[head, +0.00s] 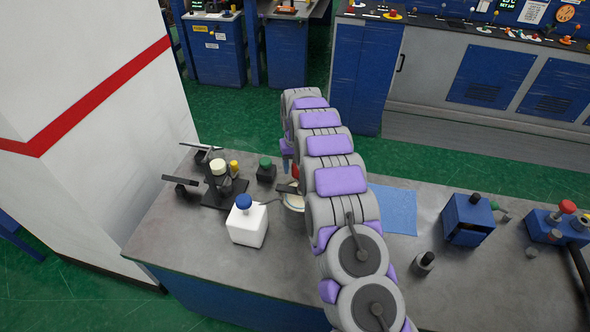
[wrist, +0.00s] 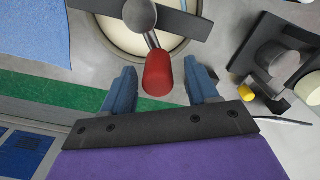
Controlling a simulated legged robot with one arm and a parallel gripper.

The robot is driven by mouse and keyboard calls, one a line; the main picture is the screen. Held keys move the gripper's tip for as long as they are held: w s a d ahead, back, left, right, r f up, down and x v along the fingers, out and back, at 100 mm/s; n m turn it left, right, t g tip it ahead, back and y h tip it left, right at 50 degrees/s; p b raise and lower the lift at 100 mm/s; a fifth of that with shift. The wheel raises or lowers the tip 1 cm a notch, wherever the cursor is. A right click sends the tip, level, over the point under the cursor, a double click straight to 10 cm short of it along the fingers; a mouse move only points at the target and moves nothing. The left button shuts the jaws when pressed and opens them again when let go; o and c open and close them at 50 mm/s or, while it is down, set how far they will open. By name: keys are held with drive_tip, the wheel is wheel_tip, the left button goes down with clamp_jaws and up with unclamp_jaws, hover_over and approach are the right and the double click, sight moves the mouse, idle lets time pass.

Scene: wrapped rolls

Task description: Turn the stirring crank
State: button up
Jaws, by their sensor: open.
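The stirring crank has a red handle (wrist: 158,75) on a metal arm, joined to a dark crossbar (wrist: 186,20) over a round pot of cream-coloured contents (wrist: 112,36). In the wrist view my gripper (wrist: 160,68) is open, with one blue finger on each side of the red handle. Gaps show between the handle and both fingers, and I see no contact. Whether the handle lies at fingertip depth is hard to tell. In the head view the pot (head: 292,203) is mostly hidden behind my arm, and only a bit of red shows there.
A white container with a blue cap (head: 247,222) stands left of the pot. A dark stand device (head: 222,185) and a small green-topped block (head: 266,171) are behind it. A blue cloth (head: 396,211) and a blue box (head: 467,220) lie right of my arm.

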drive_tip(key=shift+d+f, duration=0.2)
drive_tip(key=shift+f, duration=0.95)
drive_tip(key=shift+a, duration=0.2)
drive_tip(key=shift+c, duration=0.3)
drive_tip(key=shift+c, duration=0.8)
drive_tip(key=shift+d, duration=0.1)
clamp_jaws()
